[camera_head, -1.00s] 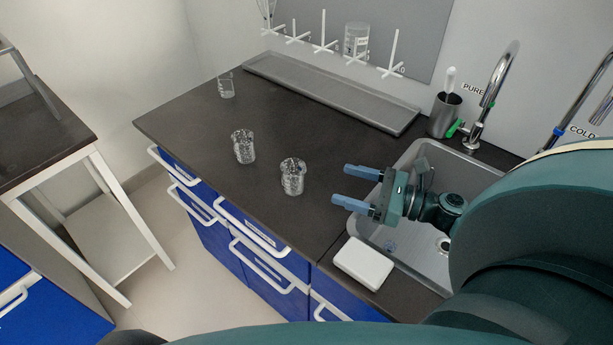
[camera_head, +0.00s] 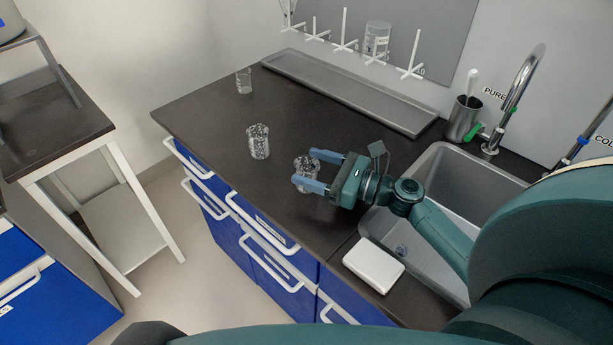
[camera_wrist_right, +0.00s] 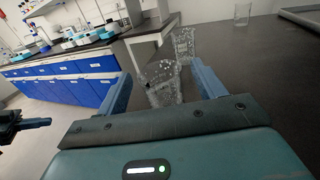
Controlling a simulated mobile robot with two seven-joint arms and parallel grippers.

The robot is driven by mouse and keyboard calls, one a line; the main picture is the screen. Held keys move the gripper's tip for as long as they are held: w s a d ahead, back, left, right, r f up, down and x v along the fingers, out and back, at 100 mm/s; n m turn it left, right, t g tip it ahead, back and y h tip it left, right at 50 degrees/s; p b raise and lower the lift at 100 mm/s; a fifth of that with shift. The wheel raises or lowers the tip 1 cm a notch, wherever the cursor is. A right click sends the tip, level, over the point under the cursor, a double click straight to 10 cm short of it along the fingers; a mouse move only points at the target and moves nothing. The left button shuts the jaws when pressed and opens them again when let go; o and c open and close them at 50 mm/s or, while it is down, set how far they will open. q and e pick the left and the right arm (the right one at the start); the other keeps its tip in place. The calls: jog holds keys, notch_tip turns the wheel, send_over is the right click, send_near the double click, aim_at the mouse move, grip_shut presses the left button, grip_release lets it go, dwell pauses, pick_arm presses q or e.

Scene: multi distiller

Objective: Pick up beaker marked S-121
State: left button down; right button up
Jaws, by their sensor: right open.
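A clear glass beaker (camera_head: 304,166) stands upright on the dark counter near its front edge. My right gripper (camera_head: 308,169) is open, with its blue fingertips on either side of this beaker. The right wrist view shows the beaker (camera_wrist_right: 160,84) between the two fingers, not gripped. A second clear beaker (camera_head: 258,141) stands to the left of it, and a third (camera_head: 243,81) is at the far left back. I cannot read the S-121 mark on any beaker. Part of my left gripper (camera_wrist_right: 30,123) shows at the left of the wrist view; its opening is unclear.
A sink (camera_head: 430,205) lies right of the gripper, with a white block (camera_head: 373,265) at its front left. A long grey tray (camera_head: 345,92) and a pegged drying rack (camera_head: 415,55) are at the back. A metal cup (camera_head: 464,118) stands beside the tap (camera_head: 520,85). The counter's left part is mostly clear.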

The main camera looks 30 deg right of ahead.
jog(key=shift+w+a, duration=0.45)
jog(key=shift+w, duration=0.1)
jog(key=shift+c, duration=0.4)
jog(key=c, duration=1)
